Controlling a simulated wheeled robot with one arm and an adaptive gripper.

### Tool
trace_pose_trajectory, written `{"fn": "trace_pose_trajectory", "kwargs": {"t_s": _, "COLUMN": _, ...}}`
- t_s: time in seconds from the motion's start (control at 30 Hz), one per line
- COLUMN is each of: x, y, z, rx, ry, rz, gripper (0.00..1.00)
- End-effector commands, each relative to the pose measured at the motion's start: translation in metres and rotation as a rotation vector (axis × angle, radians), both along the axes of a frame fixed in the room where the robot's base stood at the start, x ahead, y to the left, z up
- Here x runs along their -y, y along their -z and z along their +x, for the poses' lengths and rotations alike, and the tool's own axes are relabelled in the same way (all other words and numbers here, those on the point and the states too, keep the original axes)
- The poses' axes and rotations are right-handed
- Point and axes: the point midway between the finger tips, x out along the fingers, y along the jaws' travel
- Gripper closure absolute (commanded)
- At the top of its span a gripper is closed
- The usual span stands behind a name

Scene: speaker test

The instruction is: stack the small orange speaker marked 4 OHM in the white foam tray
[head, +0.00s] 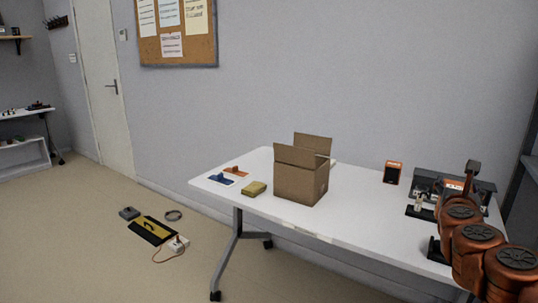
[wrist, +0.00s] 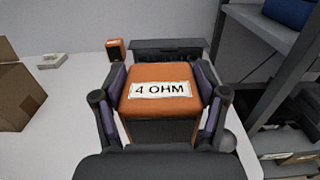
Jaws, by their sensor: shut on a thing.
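In the wrist view, my gripper (wrist: 162,80) is shut on a small orange speaker (wrist: 160,112) with a dark body and a white label reading 4 OHM. Its purple-padded fingers press on the left and right sides. The speaker's underside is hidden, so I cannot tell whether it touches the table. A low whitish object (wrist: 52,61) lies on the table at the far left, beyond the cardboard box. It may be the white foam tray, but its inside is not clear. In the head view, the box hides most of it.
An open cardboard box (head: 300,183) stands mid-table (head: 356,215). Another orange speaker (head: 393,172) stands near the wall, left of dark equipment (head: 428,180). Shelving (wrist: 262,40) rises at right. Table between box and equipment is clear.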

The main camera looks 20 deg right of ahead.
Motion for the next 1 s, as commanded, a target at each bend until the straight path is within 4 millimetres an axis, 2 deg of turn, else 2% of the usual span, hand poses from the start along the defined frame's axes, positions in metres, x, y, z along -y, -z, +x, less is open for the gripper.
{"fn": "trace_pose_trajectory", "kwargs": {"t_s": 0.3, "x": 0.001, "y": -0.001, "z": -0.001, "rx": 0.002, "ry": 0.002, "rz": -0.002, "gripper": 0.91}}
{"fn": "trace_pose_trajectory", "kwargs": {"t_s": 0.67, "x": -0.038, "y": 0.013, "z": 0.069, "rx": 0.011, "ry": -0.129, "rz": 0.007, "gripper": 0.91}}
{"fn": "trace_pose_trajectory", "kwargs": {"t_s": 1.0, "x": -0.104, "y": 0.033, "z": 0.149, "rx": 0.020, "ry": -0.294, "rz": 0.016, "gripper": 0.91}}
